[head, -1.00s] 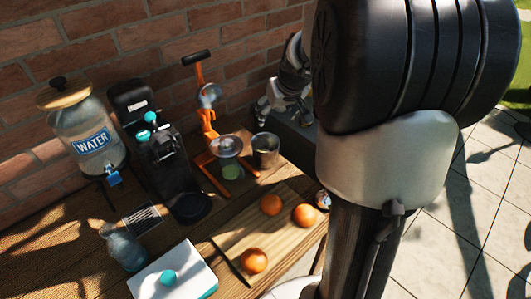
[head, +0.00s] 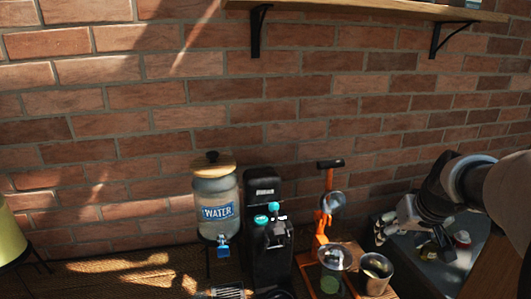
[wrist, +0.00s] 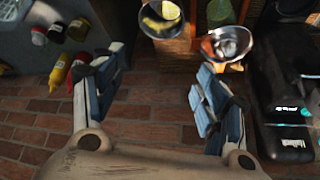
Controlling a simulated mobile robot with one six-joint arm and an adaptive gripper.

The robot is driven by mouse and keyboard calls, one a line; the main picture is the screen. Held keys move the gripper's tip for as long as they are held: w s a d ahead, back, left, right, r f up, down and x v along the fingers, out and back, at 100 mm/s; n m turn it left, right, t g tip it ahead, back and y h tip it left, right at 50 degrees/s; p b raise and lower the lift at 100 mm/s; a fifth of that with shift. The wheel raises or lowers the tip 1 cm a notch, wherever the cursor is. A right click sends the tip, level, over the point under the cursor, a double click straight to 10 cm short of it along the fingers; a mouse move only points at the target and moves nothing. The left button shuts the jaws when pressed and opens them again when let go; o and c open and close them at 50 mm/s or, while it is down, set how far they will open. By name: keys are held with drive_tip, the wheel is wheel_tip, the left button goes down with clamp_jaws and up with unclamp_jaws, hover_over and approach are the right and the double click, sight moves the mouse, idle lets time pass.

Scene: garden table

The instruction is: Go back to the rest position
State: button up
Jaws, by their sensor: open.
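My gripper (head: 384,230) is at the right of the head view, over a grey bin-like surface beside the orange juicer. In the wrist view my gripper (wrist: 155,88) has its two blue-padded fingers spread wide, with nothing between them but brick wall behind. The fingers touch no object that I can see. The arm comes in from the right edge of the head view.
The orange juicer (head: 325,220) and a metal cup (head: 377,278) stand left of my gripper. A black machine (head: 266,235) and a water dispenser (head: 217,205) stand further left. Bottles (wrist: 62,68) show in the wrist view. A shelf (head: 370,10) hangs above.

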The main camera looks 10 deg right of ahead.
drive_tip(key=s+a+r+n+y, duration=0.1)
drive_tip(key=s+a, duration=0.3)
drive_tip(key=a, duration=0.3)
drive_tip(key=s+a+r+n, duration=0.1)
drive_tip(key=s+a, duration=0.3)
drive_tip(key=a, duration=0.3)
drive_tip(key=s+a+f, duration=0.1)
drive_tip(key=s+a, duration=0.3)
drive_tip(key=s, duration=0.3)
drive_tip(key=s+a+f+g, duration=0.1)
drive_tip(key=s+a, duration=0.3)
drive_tip(key=s, duration=0.4)
drive_tip(key=shift+f+n, duration=0.4)
drive_tip(key=shift+f, duration=0.3)
drive_tip(key=shift+w, duration=0.1)
